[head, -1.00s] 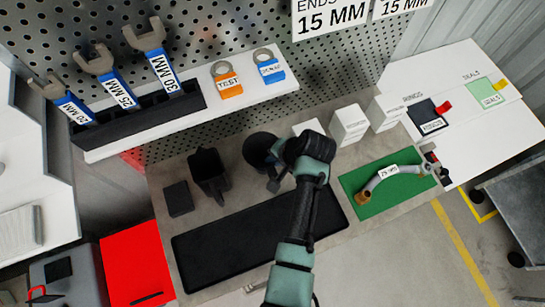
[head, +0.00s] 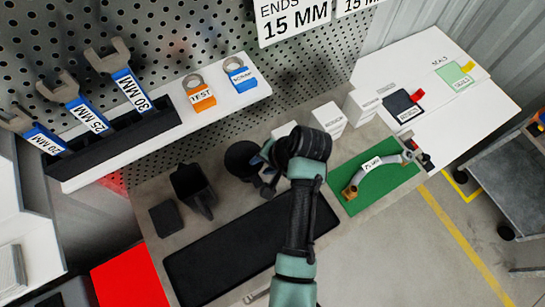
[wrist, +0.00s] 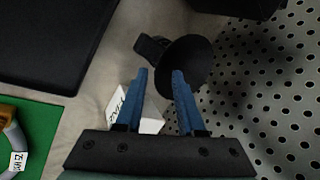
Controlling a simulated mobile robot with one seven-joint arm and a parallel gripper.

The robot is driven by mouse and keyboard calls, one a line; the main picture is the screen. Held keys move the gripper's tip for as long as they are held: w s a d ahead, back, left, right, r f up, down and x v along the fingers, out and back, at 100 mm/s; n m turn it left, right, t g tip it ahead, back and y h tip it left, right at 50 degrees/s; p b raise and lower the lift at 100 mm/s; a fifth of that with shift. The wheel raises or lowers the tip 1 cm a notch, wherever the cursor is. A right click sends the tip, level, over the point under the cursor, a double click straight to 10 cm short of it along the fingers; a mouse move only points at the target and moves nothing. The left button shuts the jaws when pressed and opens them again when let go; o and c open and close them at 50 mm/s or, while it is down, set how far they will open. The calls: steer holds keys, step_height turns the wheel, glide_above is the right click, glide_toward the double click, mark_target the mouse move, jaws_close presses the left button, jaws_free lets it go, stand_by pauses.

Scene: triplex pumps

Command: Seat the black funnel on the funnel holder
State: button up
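The black funnel (head: 240,157) stands on the grey bench near the pegboard, wide mouth up, just left of my gripper (head: 266,170). In the wrist view the funnel (wrist: 190,62) is a dark round bowl with a small black tab at its left. My gripper (wrist: 162,75) is open there, its two blue fingers apart and pointing at the funnel. The right fingertip overlaps the bowl's near edge; I cannot tell whether they touch. A black upright container (head: 192,187) and a dark square block (head: 167,217) stand left of the funnel; I cannot tell which is the funnel holder.
A black mat (head: 245,250) lies in front. A green mat (head: 398,183) with a curved grey hose is at right. White boxes (head: 328,118) stand along the back. A white shelf (head: 160,136) with wrenches and rings overhangs the bench at the upper left.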

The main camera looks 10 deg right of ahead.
steer(key=v, duration=0.8)
steer(key=shift+b, duration=0.3)
